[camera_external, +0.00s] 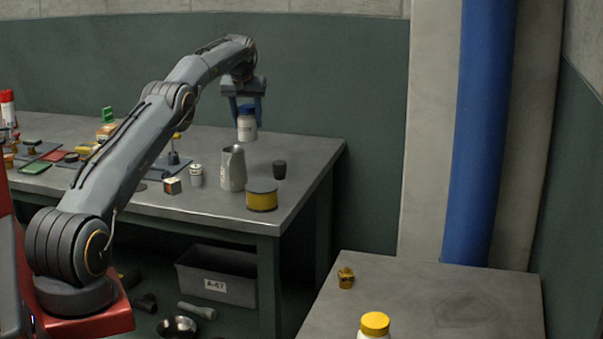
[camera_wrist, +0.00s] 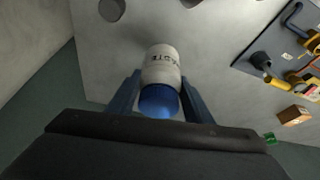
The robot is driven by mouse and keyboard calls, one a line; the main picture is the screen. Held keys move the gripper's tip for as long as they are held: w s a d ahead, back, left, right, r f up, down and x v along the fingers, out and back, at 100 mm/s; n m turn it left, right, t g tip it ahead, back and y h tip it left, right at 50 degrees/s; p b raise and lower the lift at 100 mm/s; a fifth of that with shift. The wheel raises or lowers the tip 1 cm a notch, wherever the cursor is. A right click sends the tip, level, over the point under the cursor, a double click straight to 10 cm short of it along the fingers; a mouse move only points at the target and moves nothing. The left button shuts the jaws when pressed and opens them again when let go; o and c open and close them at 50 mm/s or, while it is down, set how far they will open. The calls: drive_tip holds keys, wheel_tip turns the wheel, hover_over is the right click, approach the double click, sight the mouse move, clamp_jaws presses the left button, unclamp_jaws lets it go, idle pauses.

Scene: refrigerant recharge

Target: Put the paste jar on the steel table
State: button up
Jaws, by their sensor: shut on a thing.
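The paste jar (camera_external: 247,130) is white with a blue lid, and its lettering shows in the wrist view (camera_wrist: 162,69). My gripper (camera_external: 247,110) points down at the back right of the long grey workbench (camera_external: 305,160), with its blue fingers shut on the jar from both sides. The jar looks upright; I cannot tell whether its base touches the bench top. In the wrist view my gripper (camera_wrist: 161,88) has one finger on each side of the jar. A second grey metal-looking table (camera_external: 420,290) stands at the lower right.
A metal pitcher (camera_external: 233,168), a yellow tin (camera_external: 262,197) and a dark cup (camera_external: 279,170) stand on the bench in front of the jar. The right table holds a small brass fitting (camera_external: 346,278) and a yellow-capped bottle (camera_external: 375,325); its middle is clear. A blue pipe (camera_external: 480,130) rises behind it.

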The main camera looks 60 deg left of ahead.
drive_tip(key=w+d+m+t+p, duration=0.1)
drive_tip(key=w+d+m, duration=0.1)
drive_tip(key=w+d, duration=0.7)
drive_tip(key=w+d+m, duration=0.2)
drive_tip(key=w+d, duration=0.3)
drive_tip(key=d, duration=0.8)
drive_tip(key=w+d+m+h+p, duration=0.1)
drive_tip(key=w+d+m+h, duration=0.15)
drive_tip(key=d, duration=1.75)
drive_tip(key=s+d+f+m+t+p, duration=0.1)
drive_tip(key=s+d+m, duration=0.15)
drive_tip(key=d, duration=0.95)
drive_tip(key=s+d+m, duration=0.1)
drive_tip(key=s+d, duration=0.2)
drive_tip(key=d, duration=0.9)
drive_tip(key=s+d+f+m+h+p, duration=0.2)
drive_tip(key=s+d+m, duration=0.2)
drive_tip(key=s+d, duration=1.2)
drive_tip(key=x, duration=0.3)
drive_tip(key=s+p+x, duration=0.1)
drive_tip(key=x, duration=0.2)
drive_tip(key=d+x, duration=0.1)
drive_tip(key=x, duration=0.3)
drive_tip(key=shift+s+f, duration=0.25)
drive_tip(key=shift+f, duration=0.15)
